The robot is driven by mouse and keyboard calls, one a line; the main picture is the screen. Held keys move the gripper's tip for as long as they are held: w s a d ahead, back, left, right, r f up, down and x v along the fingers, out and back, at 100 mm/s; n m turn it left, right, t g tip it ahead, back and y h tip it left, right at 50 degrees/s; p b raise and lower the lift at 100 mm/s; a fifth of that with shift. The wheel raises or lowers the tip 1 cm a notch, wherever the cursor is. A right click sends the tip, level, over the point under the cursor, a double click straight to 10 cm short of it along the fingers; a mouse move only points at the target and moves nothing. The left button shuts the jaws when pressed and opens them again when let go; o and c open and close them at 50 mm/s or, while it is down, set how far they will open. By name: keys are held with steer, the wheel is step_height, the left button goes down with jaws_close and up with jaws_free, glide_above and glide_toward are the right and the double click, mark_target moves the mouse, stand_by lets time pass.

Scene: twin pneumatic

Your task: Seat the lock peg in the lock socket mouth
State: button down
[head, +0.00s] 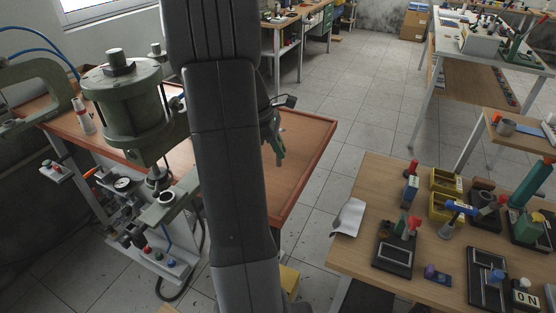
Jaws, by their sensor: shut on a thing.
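My gripper (274,122) shows only in part to the right of my dark arm, above the red-brown bench. It is shut on a small dark green piece (280,148) that points down. This may be the lock peg, but most of it is hidden and its shape is unclear. At the left stands a green pneumatic press (130,110). Below its cylinder a bracket holds a round, open-topped metal ring (166,198), which may be the lock socket mouth. My gripper is to the right of this ring and apart from it.
The bench (305,150) is bare right of my arm. A wooden table (375,185) at right holds yellow bins (446,182), black trays (395,254) and several small parts. Tiled floor lies between.

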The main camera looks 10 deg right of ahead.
mark_target(279, 165)
steer(key=shift+f, duration=2.85)
steer(key=shift+f, duration=0.2)
steer(key=c, duration=1.4)
jaws_free()
steer(key=shift+r, duration=0.1)
